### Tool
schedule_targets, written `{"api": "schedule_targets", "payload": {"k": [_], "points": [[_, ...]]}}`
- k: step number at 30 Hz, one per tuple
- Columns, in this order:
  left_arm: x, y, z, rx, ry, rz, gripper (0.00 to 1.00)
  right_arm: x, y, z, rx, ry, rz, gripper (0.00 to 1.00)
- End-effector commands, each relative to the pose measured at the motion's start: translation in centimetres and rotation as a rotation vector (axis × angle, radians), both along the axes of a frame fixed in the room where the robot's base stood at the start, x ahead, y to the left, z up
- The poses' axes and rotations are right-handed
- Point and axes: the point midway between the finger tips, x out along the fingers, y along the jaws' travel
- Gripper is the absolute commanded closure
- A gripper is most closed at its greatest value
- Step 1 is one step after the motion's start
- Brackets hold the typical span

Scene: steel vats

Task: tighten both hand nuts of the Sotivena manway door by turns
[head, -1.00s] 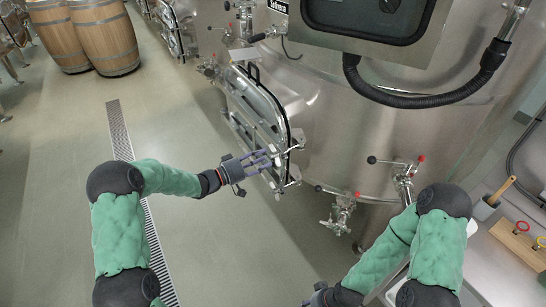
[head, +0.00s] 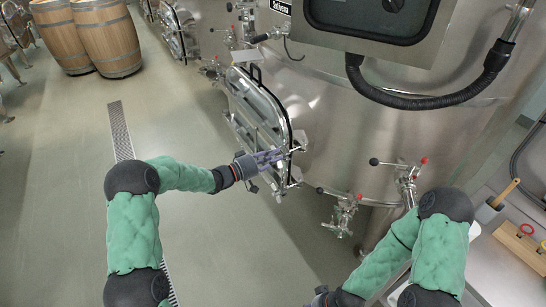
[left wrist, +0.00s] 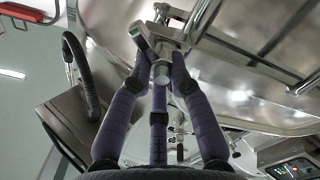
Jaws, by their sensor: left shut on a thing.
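I cannot clearly make out the other hand nut. My right gripper (head: 319,297) is low at the bottom edge, mostly cut off, away from the door.
The steel vat (head: 350,135) fills the middle, with a black hose (head: 425,101) and a control box above. A valve with a red tip (head: 343,213) juts out right of the door. A bench (head: 490,265) stands at lower right.

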Motion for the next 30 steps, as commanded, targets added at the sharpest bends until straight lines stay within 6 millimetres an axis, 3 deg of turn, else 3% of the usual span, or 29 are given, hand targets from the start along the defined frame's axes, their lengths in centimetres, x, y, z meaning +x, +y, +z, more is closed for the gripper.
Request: {"api": "schedule_targets", "payload": {"k": [14,30], "points": [[-0.1,0.0,-0.1,0.084,-0.112,0.0,1.0,0.0,0.0,-0.6,0.0,0.0,0.0,0.56],[-0.3,-0.3,-0.4,0.373,-0.512,-0.001,1.0,0.0,0.0,-3.2,0.0,0.0,0.0,0.56]]}}
